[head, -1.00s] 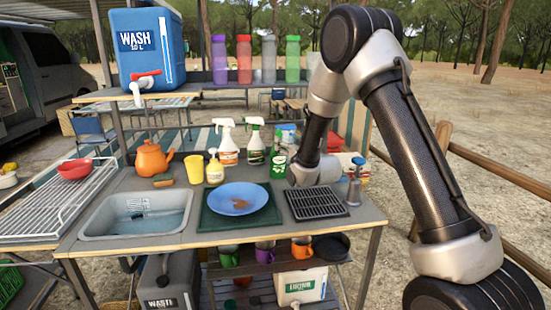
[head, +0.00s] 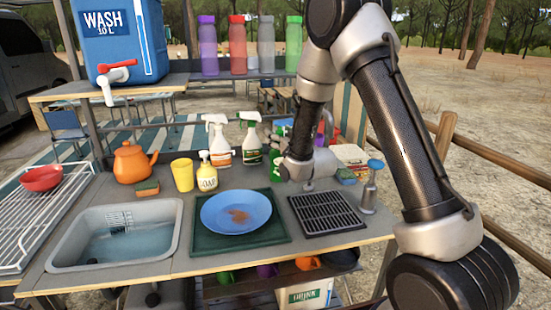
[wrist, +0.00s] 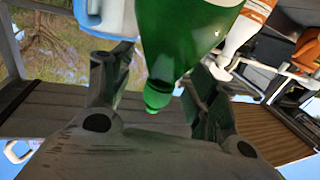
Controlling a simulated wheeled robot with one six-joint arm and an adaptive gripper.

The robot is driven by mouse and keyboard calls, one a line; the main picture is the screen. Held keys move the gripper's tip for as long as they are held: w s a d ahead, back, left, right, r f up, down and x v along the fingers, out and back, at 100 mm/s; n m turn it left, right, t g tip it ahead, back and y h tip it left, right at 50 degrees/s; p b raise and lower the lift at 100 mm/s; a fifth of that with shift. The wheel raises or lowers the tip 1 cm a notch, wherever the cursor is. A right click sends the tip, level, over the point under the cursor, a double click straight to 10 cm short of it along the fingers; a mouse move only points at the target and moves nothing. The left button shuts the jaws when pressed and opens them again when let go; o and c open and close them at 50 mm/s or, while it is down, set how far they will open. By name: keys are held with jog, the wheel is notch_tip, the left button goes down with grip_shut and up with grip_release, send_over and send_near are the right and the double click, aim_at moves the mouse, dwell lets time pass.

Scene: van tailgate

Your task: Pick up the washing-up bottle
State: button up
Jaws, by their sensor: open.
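The green washing-up bottle (head: 275,166) stands at the back of the counter, just left of my arm's wrist, which partly hides it. In the wrist view the green bottle (wrist: 185,35) appears inverted, its green cap toward the bottom, between the two fingers of my gripper (wrist: 157,78). The fingers are spread to either side of it, with a gap showing on the left. I cannot tell whether either finger touches it.
Spray bottles (head: 250,138), a soap bottle (head: 207,175) and a yellow cup (head: 183,175) stand left of the washing-up bottle. A blue plate (head: 236,212) lies in front, beside a black drain rack (head: 327,213). A metal dispenser (head: 370,188) stands at right.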

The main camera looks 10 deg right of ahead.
jog(key=shift+c, duration=0.4)
jog(key=shift+r, duration=0.1)
jog(key=c, duration=1.2)
